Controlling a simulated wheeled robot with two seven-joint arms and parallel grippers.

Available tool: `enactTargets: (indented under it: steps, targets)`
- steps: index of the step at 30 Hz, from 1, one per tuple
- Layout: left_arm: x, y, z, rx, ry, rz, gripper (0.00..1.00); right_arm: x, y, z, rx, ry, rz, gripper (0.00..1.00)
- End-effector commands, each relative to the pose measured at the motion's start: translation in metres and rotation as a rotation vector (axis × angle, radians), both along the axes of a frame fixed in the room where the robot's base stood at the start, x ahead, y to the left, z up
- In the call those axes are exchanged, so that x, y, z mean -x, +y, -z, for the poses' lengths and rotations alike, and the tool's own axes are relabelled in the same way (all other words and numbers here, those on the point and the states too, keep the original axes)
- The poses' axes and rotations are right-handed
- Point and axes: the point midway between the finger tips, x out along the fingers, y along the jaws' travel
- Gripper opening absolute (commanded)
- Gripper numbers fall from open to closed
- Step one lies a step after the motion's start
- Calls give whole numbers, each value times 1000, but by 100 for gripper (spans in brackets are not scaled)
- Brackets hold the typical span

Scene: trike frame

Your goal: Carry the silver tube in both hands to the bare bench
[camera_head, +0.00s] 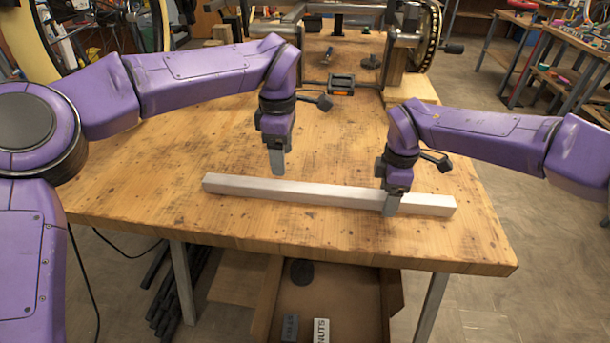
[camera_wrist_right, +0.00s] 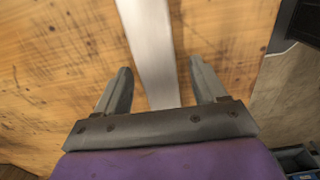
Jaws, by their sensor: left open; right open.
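The silver tube (camera_head: 300,191) is a long straight square bar lying on the wooden workbench (camera_head: 140,215), running left to right near its front edge. My left gripper (camera_head: 277,168) points down above and behind the tube, left of its middle, apart from it and empty. My right gripper (camera_head: 391,207) points down at the tube's right part and hides a short piece of it. In the right wrist view the tube (camera_wrist_right: 150,45) runs between the two spread fingers of my right gripper (camera_wrist_right: 160,85), with gaps on both sides. I cannot tell whether the fingertips are level with it.
A metal frame (camera_head: 330,8) with a toothed wheel (camera_head: 428,35) stands at the back of the bench. A black pedal (camera_head: 341,84) lies behind the tube. An open cardboard box (camera_head: 335,300) sits under the bench. Another cluttered bench (camera_head: 545,30) stands at the right back.

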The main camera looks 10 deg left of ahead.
Motion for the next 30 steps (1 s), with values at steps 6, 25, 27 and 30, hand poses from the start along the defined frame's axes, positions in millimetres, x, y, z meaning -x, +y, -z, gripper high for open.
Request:
enactTargets:
  steps: [6, 25, 27, 30]
  targets:
    - [0, 0, -23, 0, 0, 2, 70, 0, 0, -2, 0, -1, 0, 70]
    - [0, 0, -23, 0, 1, 1, 70, 0, 0, -118, 1, -2, 0, 70]
    - [0, 0, -23, 0, 1, 1, 70, 0, 0, -120, 1, 0, 0, 70]
    - [0, 0, -23, 0, 1, 1, 70, 0, 0, -120, 0, 1, 0, 70]
